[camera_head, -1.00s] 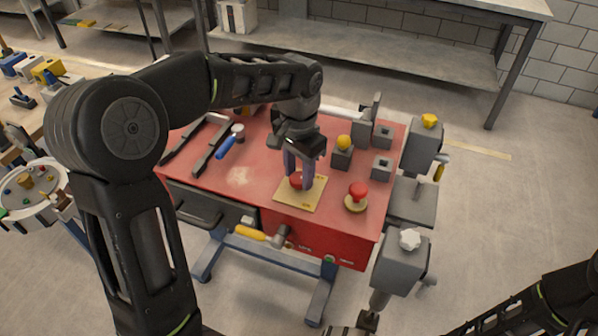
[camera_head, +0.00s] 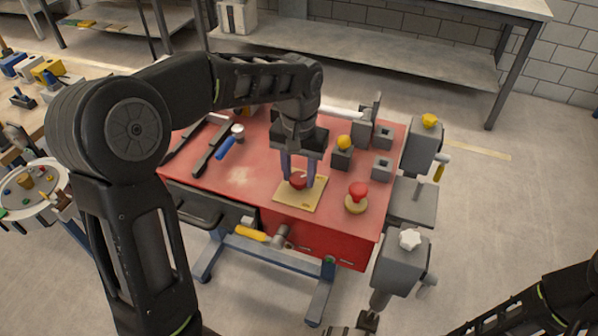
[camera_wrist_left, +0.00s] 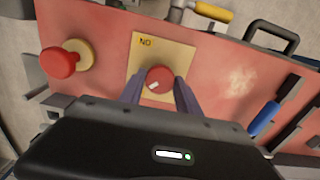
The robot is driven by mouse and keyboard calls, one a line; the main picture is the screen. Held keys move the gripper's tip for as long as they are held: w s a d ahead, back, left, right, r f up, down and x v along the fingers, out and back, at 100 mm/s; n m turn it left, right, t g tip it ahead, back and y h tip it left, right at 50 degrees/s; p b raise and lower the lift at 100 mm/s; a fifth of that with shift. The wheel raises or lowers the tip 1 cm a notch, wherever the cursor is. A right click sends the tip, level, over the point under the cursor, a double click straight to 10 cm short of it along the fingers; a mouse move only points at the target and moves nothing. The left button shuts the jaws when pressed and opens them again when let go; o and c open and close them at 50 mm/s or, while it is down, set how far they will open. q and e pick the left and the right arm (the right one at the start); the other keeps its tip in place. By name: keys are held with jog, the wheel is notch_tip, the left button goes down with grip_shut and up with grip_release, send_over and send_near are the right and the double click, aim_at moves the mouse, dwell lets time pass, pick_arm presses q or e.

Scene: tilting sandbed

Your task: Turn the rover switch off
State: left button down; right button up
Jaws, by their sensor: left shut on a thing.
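The rover switch is a round red knob (camera_head: 298,180) with a pale mark, on a yellow plate (camera_head: 290,201) on the red table top. It also shows in the left wrist view (camera_wrist_left: 159,79), where its plate (camera_wrist_left: 151,48) bears letters that look like "NO" upside down. My left gripper (camera_head: 298,182) points down with its two fingers on either side of the knob, shut on it. In the wrist view the pale mark on the knob slants. My right gripper (camera_head: 366,321) is partly in view at the bottom edge, empty, and its jaw state is unclear.
A red mushroom button (camera_head: 358,191) on a yellow base stands right of the plate. A yellow-topped grey block (camera_head: 343,150) stands behind. A blue-handled tool (camera_head: 226,148) lies to the left. Grey fixtures (camera_head: 401,262) line the right side.

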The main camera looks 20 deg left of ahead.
aim_at(299, 178)
pick_arm(q)
jog(key=c, duration=0.9)
grip_release()
jog(key=shift+o, duration=0.2)
notch_tip(299, 178, up, 8)
jog(key=shift+f, duration=0.1)
